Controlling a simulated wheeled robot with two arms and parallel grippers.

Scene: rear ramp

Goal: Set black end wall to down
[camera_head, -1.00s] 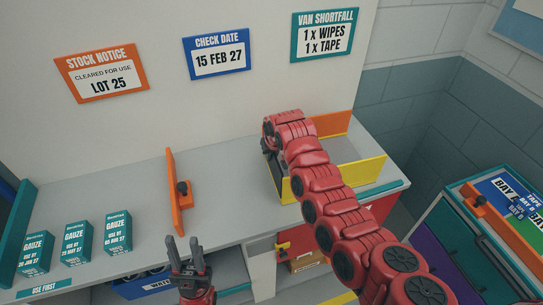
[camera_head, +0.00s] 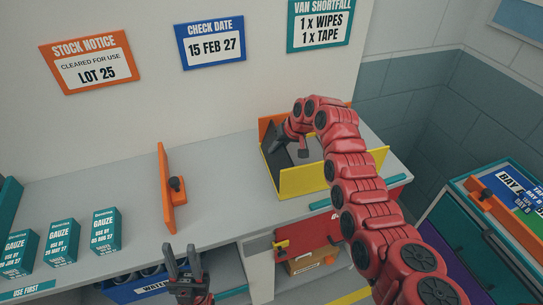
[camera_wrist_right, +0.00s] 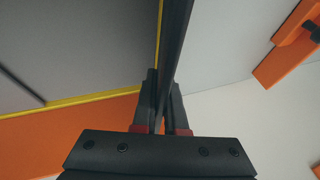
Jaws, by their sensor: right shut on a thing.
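The black end wall (camera_head: 272,166) is a dark panel at the left end of an open box with a yellow front wall (camera_head: 325,176) and an orange back wall (camera_head: 343,108). In the right wrist view the black end wall (camera_wrist_right: 174,45) shows edge-on, between the fingers. My right gripper (camera_wrist_right: 164,105) is shut on it; in the head view the gripper (camera_head: 281,142) reaches the panel from above, partly hidden by its own wrist. I cannot tell the panel's exact tilt. My left gripper (camera_head: 183,252) is open and empty, fingers up, in front of the counter.
An orange upright divider (camera_head: 166,192) with a dark knob stands left of the box. Several teal gauze boxes (camera_head: 106,231) stand at the left. The grey counter (camera_head: 225,190) is clear between divider and box. A drawer cabinet (camera_head: 465,235) stands at the right.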

